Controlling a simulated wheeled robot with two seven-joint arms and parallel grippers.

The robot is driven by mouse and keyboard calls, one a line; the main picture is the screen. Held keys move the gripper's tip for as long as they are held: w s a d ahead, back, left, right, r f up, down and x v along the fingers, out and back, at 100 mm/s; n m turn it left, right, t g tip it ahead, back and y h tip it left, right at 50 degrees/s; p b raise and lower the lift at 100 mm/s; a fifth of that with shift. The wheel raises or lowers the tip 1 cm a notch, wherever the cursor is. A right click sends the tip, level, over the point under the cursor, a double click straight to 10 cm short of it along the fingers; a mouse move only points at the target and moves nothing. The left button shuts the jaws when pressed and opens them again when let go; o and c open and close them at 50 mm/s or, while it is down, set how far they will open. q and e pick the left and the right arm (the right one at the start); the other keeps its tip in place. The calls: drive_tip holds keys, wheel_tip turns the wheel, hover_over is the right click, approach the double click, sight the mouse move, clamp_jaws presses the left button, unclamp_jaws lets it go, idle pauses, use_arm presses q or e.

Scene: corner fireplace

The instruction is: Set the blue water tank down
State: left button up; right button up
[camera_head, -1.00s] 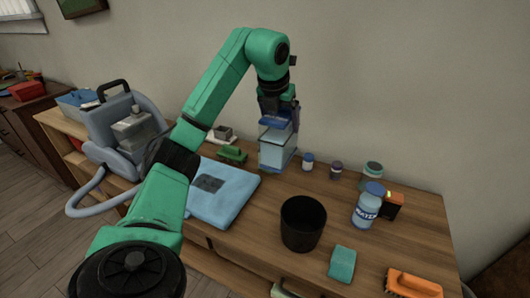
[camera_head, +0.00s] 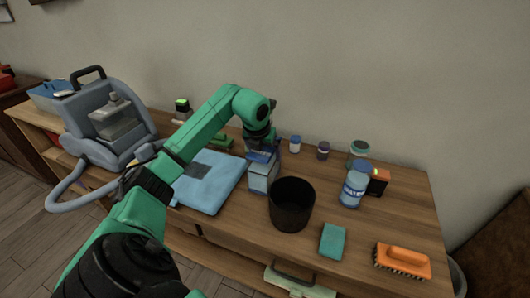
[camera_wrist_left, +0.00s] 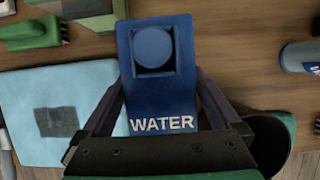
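The blue water tank (camera_head: 262,177) has a clear pale lower body and a blue top. It stands upright between the folded blue towel and the black bin, at or just above the tabletop; I cannot tell whether its base touches. In the left wrist view its blue top (camera_wrist_left: 152,98) shows a round cap and the word WATER. My left gripper (camera_head: 261,153) comes down on it from above, its fingers against both sides of the top. The tank's underside is hidden. My right gripper is not in view.
The wooden tabletop (camera_head: 345,218) holds a folded blue towel (camera_head: 225,180) left of the tank and a black bin (camera_head: 292,205) close at its right. A grey cleaning machine (camera_head: 105,125) stands at left.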

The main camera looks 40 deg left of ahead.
use_arm(q)
drive_tip(key=shift+r, duration=0.15)
drive_tip(key=v, duration=1.2)
drive_tip(key=shift+d, duration=0.1)
